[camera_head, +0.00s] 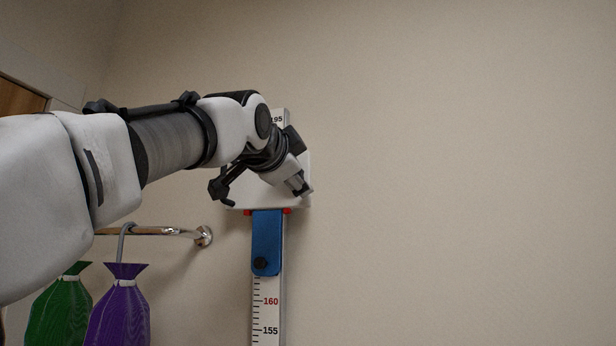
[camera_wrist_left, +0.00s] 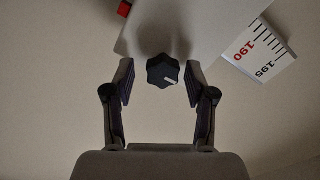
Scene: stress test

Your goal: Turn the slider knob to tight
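A dark lobed knob (camera_wrist_left: 163,70) with a white pointer mark shows in the left wrist view, beside the white headpiece (camera_wrist_left: 145,30). The pointer points to the right and slightly up in that view. My left gripper (camera_wrist_left: 162,80) is open, with one fingertip on each side of the knob and visible gaps between. In the head view my left gripper (camera_head: 262,186) is at the white headpiece (camera_head: 240,200) and hides this knob. A blue slider (camera_head: 267,235) with a black knob on it (camera_head: 261,263) is below on the scale. My right gripper is not in view.
The white measuring scale (camera_head: 267,312) runs up the wall. A metal rail (camera_head: 150,231) with a green bag (camera_head: 60,312) and a purple bag (camera_head: 120,312) is at lower left. The wall to the right is clear.

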